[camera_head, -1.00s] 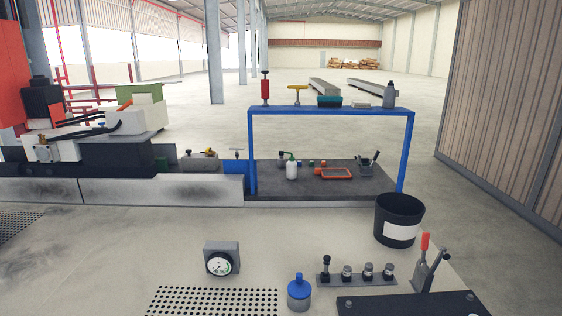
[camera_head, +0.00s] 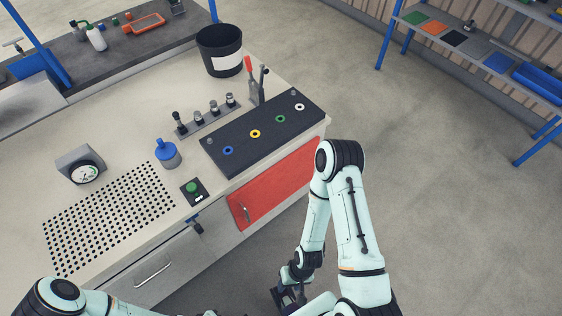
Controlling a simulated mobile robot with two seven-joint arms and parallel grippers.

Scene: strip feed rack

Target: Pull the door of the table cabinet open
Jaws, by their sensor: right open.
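The table cabinet's red door (camera_head: 278,184) is in the front of the workbench (camera_head: 110,130), right of centre in the head view. It looks shut, flush with the cabinet front. Its small upright metal handle (camera_head: 244,212) sits near the door's left edge. My right gripper (camera_head: 287,299) is at the bottom edge of the head view, below and to the right of the handle, apart from the door. It is open and holds nothing that I can see. My left arm shows along the bottom left, but its gripper is out of view.
Above the door, a black plate (camera_head: 265,133) with coloured rings lies on the bench. A green push button (camera_head: 193,191), blue-topped jar (camera_head: 167,154), gauge (camera_head: 82,168) and black bin (camera_head: 220,52) stand nearby. A drawer (camera_head: 153,272) is left of the door. Floor to the right is clear.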

